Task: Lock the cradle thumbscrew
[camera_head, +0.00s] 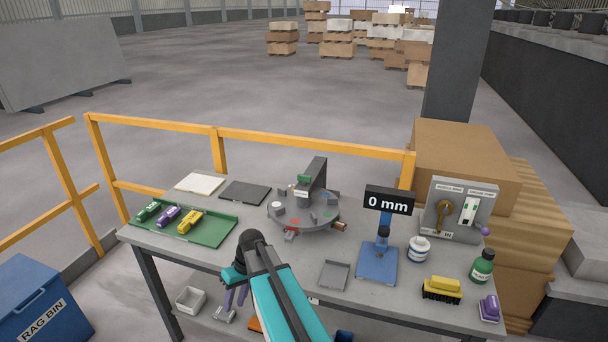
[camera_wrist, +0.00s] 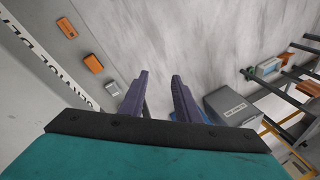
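A round grey turntable fixture (camera_head: 283,222) sits on the middle of the workbench, with an upright dark slab, a green part and small coloured parts on it. I cannot tell which part is the cradle thumbscrew. My gripper (camera_wrist: 157,88) is open and empty in the wrist view, its two purple fingers apart. In the head view my gripper (camera_head: 235,297) is low at the bench's front, apart from the fixture. The wrist view does not show the fixture.
A green tray (camera_head: 215,232) with three coloured tools lies left. A yellow rail (camera_head: 300,145) runs behind.

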